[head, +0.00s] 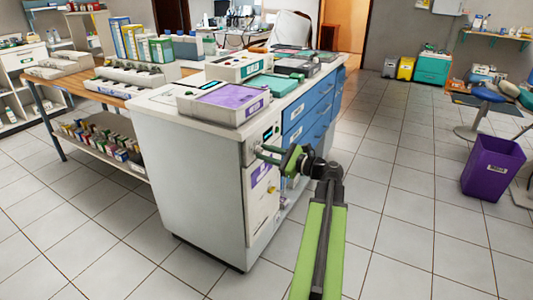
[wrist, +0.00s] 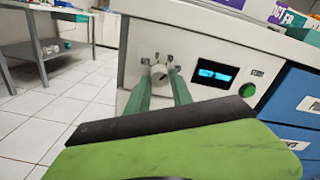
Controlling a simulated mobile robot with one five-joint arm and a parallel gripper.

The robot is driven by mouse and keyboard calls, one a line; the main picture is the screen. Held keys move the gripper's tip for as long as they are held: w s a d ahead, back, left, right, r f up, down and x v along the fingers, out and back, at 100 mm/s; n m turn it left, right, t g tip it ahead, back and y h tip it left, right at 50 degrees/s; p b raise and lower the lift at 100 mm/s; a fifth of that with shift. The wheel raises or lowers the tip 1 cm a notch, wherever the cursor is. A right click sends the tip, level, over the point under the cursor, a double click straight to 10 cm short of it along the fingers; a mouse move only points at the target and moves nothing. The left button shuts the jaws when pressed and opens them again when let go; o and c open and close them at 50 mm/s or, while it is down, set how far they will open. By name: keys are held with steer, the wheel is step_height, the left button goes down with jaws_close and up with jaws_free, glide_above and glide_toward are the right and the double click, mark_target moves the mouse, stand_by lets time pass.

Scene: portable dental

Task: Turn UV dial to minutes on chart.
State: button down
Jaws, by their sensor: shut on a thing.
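The UV dial (wrist: 158,71) is a small pale knob on the white front panel of the cabinet, with small dark marks around it in the wrist view. My gripper (wrist: 164,77) has its two green fingers on either side of the dial, shut on it. In the head view my gripper (head: 261,153) reaches the cabinet's front face, and the dial is too small to tell there. A dark display (wrist: 217,75) with blue digits sits right of the dial; the digits are too blurred to read. I cannot make out a chart for certain.
A green button (wrist: 247,90) is right of the display. Blue drawers (head: 308,112) are beside the panel. A purple-topped tray (head: 229,98) stands on the cabinet. A purple bin (head: 492,167) stands at right. The tiled floor between is clear.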

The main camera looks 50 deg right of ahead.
steer(key=n, duration=0.5)
steer(key=shift+d+n, duration=0.1)
steer(key=shift+n, duration=0.2)
steer(key=n, duration=0.4)
steer(key=shift+n, duration=0.7)
steer(key=c, duration=1.1)
jaws_free()
steer(key=v, duration=1.7)
steer(key=shift+s, duration=0.25)
